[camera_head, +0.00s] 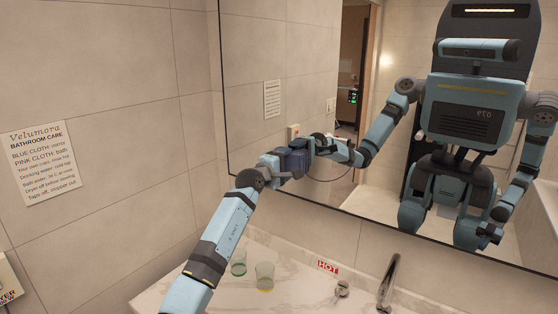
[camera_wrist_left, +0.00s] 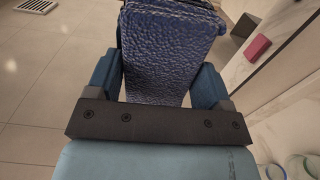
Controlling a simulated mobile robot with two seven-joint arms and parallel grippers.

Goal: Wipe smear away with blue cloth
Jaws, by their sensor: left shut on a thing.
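The blue cloth (camera_head: 293,163) is dark navy and folded, held up in front of the mirror (camera_head: 380,215). My left gripper (camera_head: 284,163) is shut on it, near the mirror's lower left edge. In the left wrist view the blue cloth (camera_wrist_left: 165,50) sits between the two fingers and extends beyond them. I cannot tell whether the cloth touches the mirror. I cannot make out a smear; the arm and cloth hide part of the mirror. My right gripper shows only as a small reflection.
The marble counter (camera_head: 215,290) lies below, with two glasses (camera_head: 238,263) (camera_head: 264,276), a tap (camera_head: 388,283) and a red HOT label (camera_head: 328,267). A care notice (camera_head: 42,162) is on the left wall. A pink cloth (camera_wrist_left: 257,46) shows in the left wrist view.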

